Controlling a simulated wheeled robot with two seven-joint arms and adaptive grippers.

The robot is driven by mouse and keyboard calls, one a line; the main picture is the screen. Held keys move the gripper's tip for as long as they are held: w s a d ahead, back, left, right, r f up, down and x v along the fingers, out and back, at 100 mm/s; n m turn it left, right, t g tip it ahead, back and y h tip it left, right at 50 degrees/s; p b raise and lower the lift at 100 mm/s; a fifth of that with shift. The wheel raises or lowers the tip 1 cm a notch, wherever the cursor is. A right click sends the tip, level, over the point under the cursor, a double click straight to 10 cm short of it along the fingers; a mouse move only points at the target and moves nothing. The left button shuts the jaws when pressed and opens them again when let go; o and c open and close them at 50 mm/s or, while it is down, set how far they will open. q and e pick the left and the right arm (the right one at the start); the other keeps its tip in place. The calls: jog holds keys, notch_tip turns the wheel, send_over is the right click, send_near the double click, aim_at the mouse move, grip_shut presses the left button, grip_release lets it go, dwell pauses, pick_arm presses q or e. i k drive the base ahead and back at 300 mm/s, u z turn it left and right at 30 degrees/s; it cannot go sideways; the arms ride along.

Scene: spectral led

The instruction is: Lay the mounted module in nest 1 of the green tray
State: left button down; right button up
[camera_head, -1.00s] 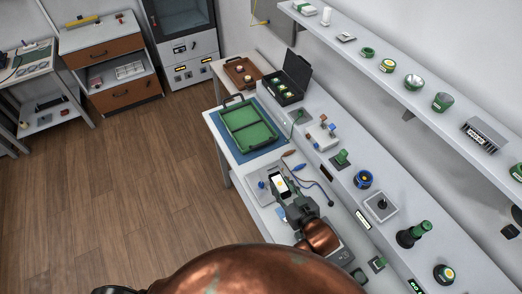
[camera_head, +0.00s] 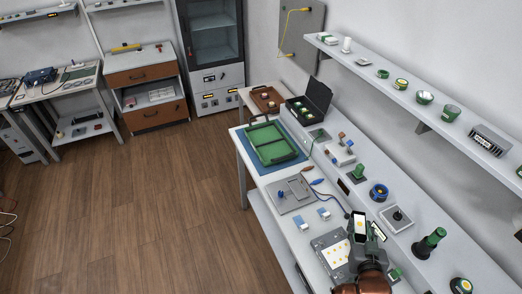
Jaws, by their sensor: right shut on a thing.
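The green tray (camera_head: 252,142) lies on a blue mat at the far end of the bench, and its inside looks empty. My right gripper (camera_head: 360,237) is above the near part of the bench, nearer to me than the tray and well apart from it. It is shut on the module (camera_head: 360,225), a small white piece with a yellow dot, held in dark jaws. The gripper hides part of the module. Nest numbers on the tray cannot be read. My left gripper is not in view.
A grey plate (camera_head: 283,204) with a blue knob lies between gripper and tray, with small blue-white blocks (camera_head: 324,214) nearby. A white board with yellow dots (camera_head: 331,254) is beside the gripper. A raised ledge with green parts (camera_head: 359,172) runs along the right. A black open case (camera_head: 318,97) stands behind the tray.

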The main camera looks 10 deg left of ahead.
aim_at(260, 136)
jog(key=z, duration=0.05)
jog(key=k, duration=0.6)
jog(key=u, duration=1.2)
jog(key=i, duration=0.9)
jog(key=u, duration=0.6)
jog(key=i, duration=0.95)
jog(key=z, duration=1)
jog(key=i, duration=0.75)
jog(key=z, duration=0.8)
